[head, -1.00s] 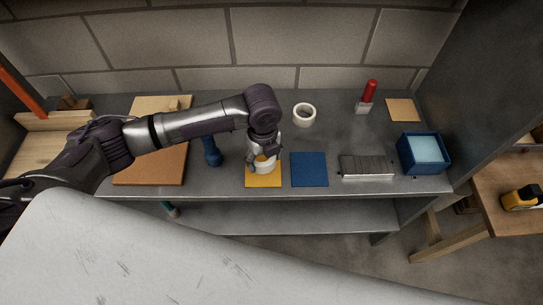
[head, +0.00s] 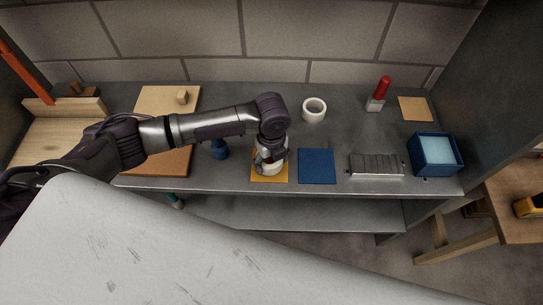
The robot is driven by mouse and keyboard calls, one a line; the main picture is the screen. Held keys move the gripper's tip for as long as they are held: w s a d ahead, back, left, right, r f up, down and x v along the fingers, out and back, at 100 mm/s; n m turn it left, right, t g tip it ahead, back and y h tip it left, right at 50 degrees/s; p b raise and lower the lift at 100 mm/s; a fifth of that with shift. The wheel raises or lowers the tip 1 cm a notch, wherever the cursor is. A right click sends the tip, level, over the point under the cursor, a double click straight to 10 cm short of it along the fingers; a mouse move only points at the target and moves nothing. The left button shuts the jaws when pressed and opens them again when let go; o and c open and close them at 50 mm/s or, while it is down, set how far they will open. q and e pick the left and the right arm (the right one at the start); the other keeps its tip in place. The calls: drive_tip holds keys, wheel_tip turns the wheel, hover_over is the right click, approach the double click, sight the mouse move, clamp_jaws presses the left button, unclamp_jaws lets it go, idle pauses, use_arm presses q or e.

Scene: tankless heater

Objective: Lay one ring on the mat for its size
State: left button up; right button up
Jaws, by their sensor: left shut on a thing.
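My left gripper (head: 269,161) points down over the yellow mat (head: 258,179) and is shut on a pale ring, mostly hidden by the fingers. I cannot tell whether that ring touches the mat. The blue mat (head: 317,166) lies bare just right of the yellow one. A white ring (head: 314,110) lies flat on the grey bench behind the blue mat. My right gripper is not in view.
A blue bin (head: 435,162), a ribbed metal block (head: 376,165) and a red-handled tool (head: 381,90) stand on the right. A dark blue object (head: 219,149) stands left of the gripper. A brown board (head: 163,163) lies further left. Bare bench surrounds the white ring.

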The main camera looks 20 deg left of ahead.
use_arm(q)
drive_tip(key=shift+f, duration=0.5)
drive_tip(key=shift+f+b, duration=0.35)
drive_tip(key=shift+f, duration=0.15)
drive_tip(key=o, duration=1.2)
drive_tip(key=shift+o, duration=0.2)
wheel_tip(320, 180, up, 12)
